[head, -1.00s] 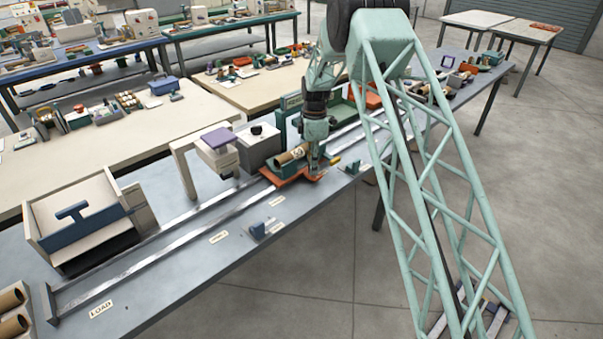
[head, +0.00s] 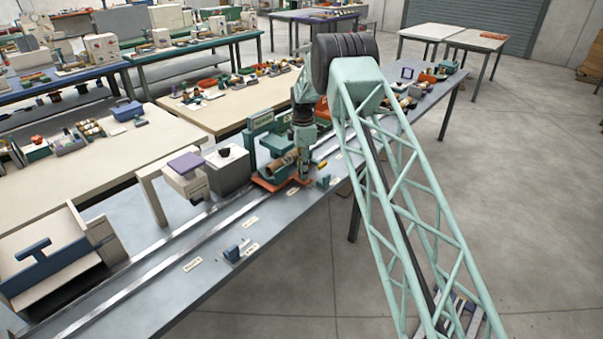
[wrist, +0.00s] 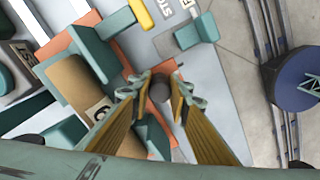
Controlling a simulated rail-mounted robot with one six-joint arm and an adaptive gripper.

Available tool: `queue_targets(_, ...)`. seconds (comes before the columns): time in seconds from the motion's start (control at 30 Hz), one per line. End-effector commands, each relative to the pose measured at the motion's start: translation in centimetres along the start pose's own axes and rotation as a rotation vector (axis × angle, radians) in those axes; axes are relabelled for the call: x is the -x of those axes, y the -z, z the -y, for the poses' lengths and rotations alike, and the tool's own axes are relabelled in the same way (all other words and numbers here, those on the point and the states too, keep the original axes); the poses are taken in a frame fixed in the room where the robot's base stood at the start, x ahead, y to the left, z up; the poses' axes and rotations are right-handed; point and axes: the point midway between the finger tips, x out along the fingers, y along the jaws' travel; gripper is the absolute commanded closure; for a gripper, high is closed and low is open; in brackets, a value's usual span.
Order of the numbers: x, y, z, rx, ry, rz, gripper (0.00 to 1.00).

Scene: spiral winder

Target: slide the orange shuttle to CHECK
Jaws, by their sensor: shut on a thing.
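The orange shuttle (head: 268,186) sits on the rails along the bench, just right of the grey box and in front of a green machine. It carries a brown tube (head: 279,163) in a green cradle. In the wrist view its orange plate (wrist: 126,52) shows beside the tube (wrist: 68,80). My gripper (head: 305,176) is at the shuttle's right front side. In the wrist view my gripper (wrist: 161,86) has its fingers closed around a dark round knob (wrist: 160,90). Which label reads CHECK cannot be told.
A small blue-green block (head: 323,181) stands close to the shuttle's right front. The grey box (head: 228,172) and a white gantry (head: 187,178) stand left. The rail (head: 170,259) is clear to the left.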

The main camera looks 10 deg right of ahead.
Motion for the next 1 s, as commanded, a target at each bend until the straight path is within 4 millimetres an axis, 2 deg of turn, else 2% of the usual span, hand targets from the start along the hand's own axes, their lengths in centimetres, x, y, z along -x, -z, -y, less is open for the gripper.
queue_targets(0.13,0.0,0.0,0.0,0.000,0.001,0.000,1.00)
queue_targets(0.17,0.0,0.0,0.0,0.000,0.001,0.000,0.80)
queue_targets(0.3,0.0,0.0,0.0,0.000,0.000,0.000,0.69)
queue_targets(0.77,0.4,0.0,0.0,0.000,-0.001,0.000,0.69)
queue_targets(1.0,2.4,0.0,-0.1,0.000,-0.003,0.000,0.69)
